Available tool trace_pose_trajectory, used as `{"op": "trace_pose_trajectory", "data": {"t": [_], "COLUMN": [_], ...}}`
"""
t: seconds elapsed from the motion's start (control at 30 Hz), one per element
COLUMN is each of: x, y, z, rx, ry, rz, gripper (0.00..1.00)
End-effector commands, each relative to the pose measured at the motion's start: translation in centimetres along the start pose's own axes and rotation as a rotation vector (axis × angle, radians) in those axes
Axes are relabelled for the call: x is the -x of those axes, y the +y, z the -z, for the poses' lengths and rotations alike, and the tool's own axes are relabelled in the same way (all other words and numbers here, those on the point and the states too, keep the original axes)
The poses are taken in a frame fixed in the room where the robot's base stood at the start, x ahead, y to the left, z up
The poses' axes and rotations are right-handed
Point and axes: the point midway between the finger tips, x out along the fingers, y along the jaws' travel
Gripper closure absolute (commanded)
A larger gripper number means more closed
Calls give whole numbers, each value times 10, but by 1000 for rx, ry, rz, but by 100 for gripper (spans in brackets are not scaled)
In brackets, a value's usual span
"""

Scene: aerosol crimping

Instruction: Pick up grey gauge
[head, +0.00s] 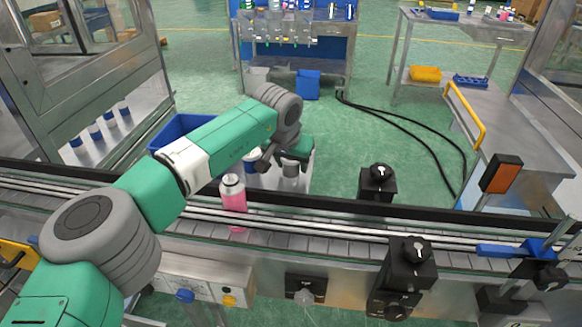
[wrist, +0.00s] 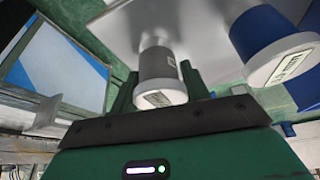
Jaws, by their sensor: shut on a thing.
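The grey gauge (wrist: 158,68), a short grey cylinder with white ends and a small label, stands between the two dark green fingers of my gripper (wrist: 158,88) in the wrist view. The fingers are shut on its sides. In the head view the grey gauge (head: 290,169) shows just below my gripper (head: 283,158), over the white surface behind the conveyor. My arm and gripper hide part of it. I cannot tell whether it touches the surface.
A blue gauge (wrist: 258,28) with white ends stands close beside the grey one. The white surface (head: 302,182) lies behind the conveyor (head: 330,232), which carries a pink bottle (head: 233,197). A blue bin (head: 178,132) is to the left. Black knobbed fixtures (head: 377,184) stand to the right.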

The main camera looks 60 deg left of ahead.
Motion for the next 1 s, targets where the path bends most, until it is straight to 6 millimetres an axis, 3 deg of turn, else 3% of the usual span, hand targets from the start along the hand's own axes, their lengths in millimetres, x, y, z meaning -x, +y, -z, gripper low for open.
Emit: {"op": "trace_pose_trajectory", "data": {"t": [0.27,0.37,0.7,0.83,1.0], "x": [11,28,124,150,165], "y": [0,0,0,0,0], "z": [5,12,52,63,69], "rx": [0,1,1,1,0], "ry": [1,2,2,1,0], "rz": [0,-1,-1,0,1], "gripper": [81,81,81,81,81]}}
